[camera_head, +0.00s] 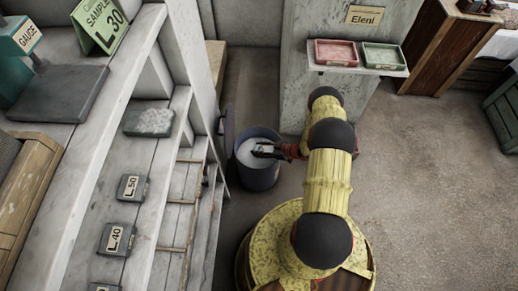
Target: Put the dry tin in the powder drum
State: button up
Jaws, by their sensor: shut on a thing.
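The powder drum (259,178) is a dark blue-grey round bin on the floor, left of my arm, with pale powder inside. My gripper (265,150) reaches in from the right over the drum's mouth. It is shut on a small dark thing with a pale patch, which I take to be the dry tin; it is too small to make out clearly. The fingers hide part of it. I cannot tell whether it touches the powder.
Grey tins labelled L.50 (131,187) and L.40 (117,238) lie on the left shelving, below a speckled grey slab (149,122). A red tray (336,53) and a green tray (383,56) sit on a wall ledge.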

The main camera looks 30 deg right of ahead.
jog(key=shift+f, duration=0.4)
jog(key=o, duration=1.3)
jog(key=shift+r+p, duration=1.1)
jog(key=shift+r, duration=0.95)
